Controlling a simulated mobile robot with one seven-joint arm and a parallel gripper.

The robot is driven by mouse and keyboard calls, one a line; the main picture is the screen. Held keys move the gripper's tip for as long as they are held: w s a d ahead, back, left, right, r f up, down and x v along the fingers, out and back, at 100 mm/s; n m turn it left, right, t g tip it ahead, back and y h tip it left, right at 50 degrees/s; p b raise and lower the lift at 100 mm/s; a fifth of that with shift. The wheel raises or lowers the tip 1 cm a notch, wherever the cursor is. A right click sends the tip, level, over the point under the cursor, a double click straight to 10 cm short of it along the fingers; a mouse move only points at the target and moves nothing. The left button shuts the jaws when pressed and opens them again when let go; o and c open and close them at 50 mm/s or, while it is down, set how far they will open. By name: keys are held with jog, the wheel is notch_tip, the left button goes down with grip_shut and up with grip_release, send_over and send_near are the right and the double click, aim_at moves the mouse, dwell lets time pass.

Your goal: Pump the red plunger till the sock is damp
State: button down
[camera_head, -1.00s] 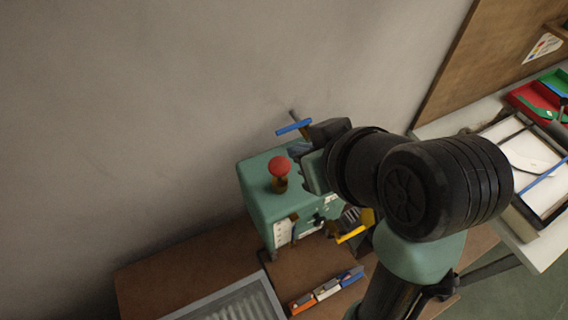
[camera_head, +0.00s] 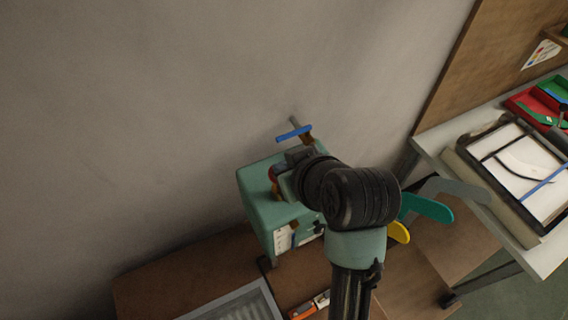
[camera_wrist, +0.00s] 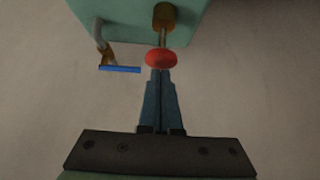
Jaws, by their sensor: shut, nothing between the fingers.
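The red plunger (camera_wrist: 160,57) is a round knob on a thin rod rising from a brass collar (camera_wrist: 165,17) on the green machine (camera_wrist: 105,10). My gripper (camera_wrist: 161,72) is shut and empty, its fingertips right at the knob's edge in the wrist view. I cannot tell whether they touch it. In the head view my gripper (camera_head: 282,171) is over the top of the machine (camera_head: 258,205) and hides nearly all of the plunger; only a sliver of red shows. I cannot make out the sock or its dampness.
A blue-handled lever (camera_head: 294,133) stands behind my gripper on the machine. Teal (camera_head: 427,207) and yellow (camera_head: 399,233) flat shapes stick out right of my arm. A grey tray (camera_head: 235,303) lies in front. A white table (camera_head: 428,146) with a framed board stands right.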

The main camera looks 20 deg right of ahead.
jog(key=shift+f+b, duration=1.15)
jog(key=shift+f, duration=0.75)
jog(key=shift+s, duration=0.1)
